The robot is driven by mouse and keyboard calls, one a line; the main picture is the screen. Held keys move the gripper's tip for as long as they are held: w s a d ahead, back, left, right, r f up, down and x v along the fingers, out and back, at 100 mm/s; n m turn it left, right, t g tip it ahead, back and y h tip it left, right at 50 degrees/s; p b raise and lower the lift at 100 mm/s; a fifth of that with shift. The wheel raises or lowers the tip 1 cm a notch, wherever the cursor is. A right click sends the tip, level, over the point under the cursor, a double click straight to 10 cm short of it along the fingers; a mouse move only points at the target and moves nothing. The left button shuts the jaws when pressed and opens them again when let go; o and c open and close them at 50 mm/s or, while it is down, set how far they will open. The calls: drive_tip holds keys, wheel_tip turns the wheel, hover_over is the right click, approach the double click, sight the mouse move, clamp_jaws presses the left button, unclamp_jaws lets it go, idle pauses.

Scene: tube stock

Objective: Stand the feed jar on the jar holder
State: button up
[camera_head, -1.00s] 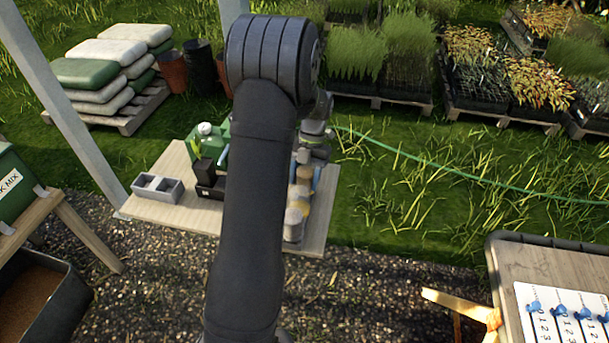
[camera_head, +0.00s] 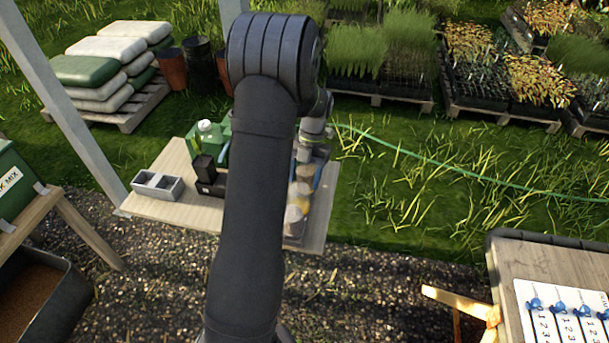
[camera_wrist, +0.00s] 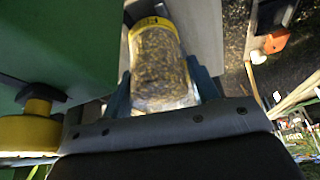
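The feed jar (camera_wrist: 158,75) is clear, filled with grainy brown feed, and has a yellow band at its far end in the wrist view. My gripper (camera_wrist: 160,66) has a blue finger along each side of the jar, and both appear to press against it. The jar's near end is hidden behind the gripper body. In the head view my arm covers much of the table, and the fingers are hard to make out. Brownish jar-like round things (camera_head: 297,212) stand in a row to the right of my arm. I cannot make out which thing is the jar holder.
The wooden table (camera_head: 313,238) also bears a grey two-compartment block (camera_head: 158,186), a black box-like item (camera_head: 207,178) and a white-capped bottle (camera_head: 205,133). A large green surface (camera_wrist: 55,45) is close on the left in the wrist view. The table's front left is clear.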

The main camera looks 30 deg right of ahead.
drive_tip(key=o, duration=0.3)
